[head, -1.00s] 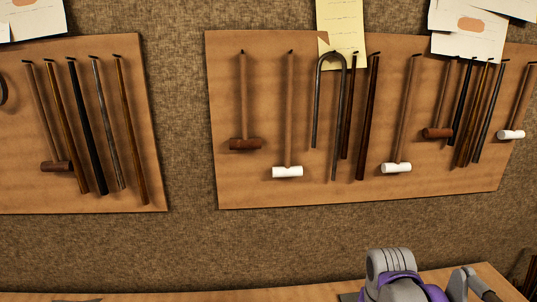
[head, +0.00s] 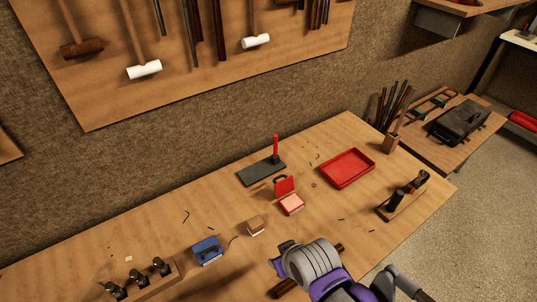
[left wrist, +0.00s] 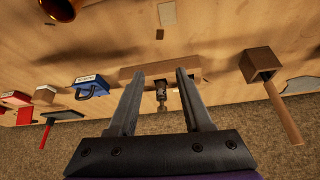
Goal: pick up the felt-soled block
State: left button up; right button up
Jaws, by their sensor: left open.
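The felt-soled block appears to be the small tan block with a pale underside (head: 256,226), standing on the workbench between a blue box and a small red box. It also shows in the left wrist view (left wrist: 45,94), at the left beside the blue box. My left gripper (left wrist: 157,72) is open and empty in that view. Its fingers point over a wooden rack, with the block well off to one side and apart from them. No left fingertips show in the head view. Purple and grey parts of my arm show there at the bottom, without recognisable fingertips.
The blue box (head: 207,250) and red box (head: 291,205) flank the block. The wooden rack (head: 160,280) stands at the left.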

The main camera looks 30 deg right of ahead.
aim_at(255, 226)
jog(key=k+l+z, duration=0.2)
jog(key=z, duration=0.2)
jog(key=k+l+z, duration=0.2)
jog(key=l+z, duration=0.15)
